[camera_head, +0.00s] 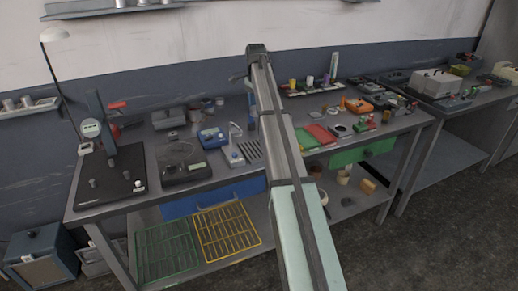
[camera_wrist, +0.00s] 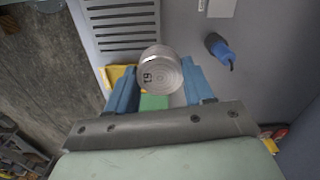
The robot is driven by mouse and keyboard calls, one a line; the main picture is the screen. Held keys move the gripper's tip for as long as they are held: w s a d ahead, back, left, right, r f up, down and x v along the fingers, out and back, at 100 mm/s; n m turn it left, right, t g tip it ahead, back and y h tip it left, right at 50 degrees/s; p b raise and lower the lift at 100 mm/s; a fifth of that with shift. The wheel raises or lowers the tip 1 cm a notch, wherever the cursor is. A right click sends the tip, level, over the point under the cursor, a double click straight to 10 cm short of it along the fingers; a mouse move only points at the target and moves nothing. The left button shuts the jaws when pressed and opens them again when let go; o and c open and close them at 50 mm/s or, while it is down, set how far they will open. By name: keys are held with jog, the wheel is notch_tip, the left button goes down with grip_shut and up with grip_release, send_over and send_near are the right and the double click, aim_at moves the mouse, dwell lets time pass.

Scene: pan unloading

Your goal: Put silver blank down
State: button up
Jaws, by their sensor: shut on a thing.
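The silver blank (camera_wrist: 160,72), a short round cylinder with dark marks on its face, sits between the blue fingers of my gripper (camera_wrist: 160,84) in the wrist view. My gripper is shut on it. The blank is above the grey bench top (camera_wrist: 265,70), and the picture does not show how high. In the head view my own arm covers the middle of the bench, and I cannot make out the blank there.
A grey slotted plate (camera_wrist: 122,24) lies close by at the upper left of the wrist view. A blue-tipped object (camera_wrist: 219,47) lies to the right. In the head view, a red tray (camera_head: 320,134) is right of my arm and a dark device (camera_head: 185,165) left.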

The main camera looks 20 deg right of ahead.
send_over(259, 148)
jog(key=f, duration=0.1)
jog(key=shift+s+a+f, duration=0.1)
jog(key=shift+s+f, duration=0.05)
jog(key=shift+f, duration=5.05)
jog(key=o, duration=0.7)
jog(key=shift+f, duration=0.15)
jog(key=o, duration=0.4)
notch_tip(259, 148, up, 12)
jog(key=shift+r, duration=0.15)
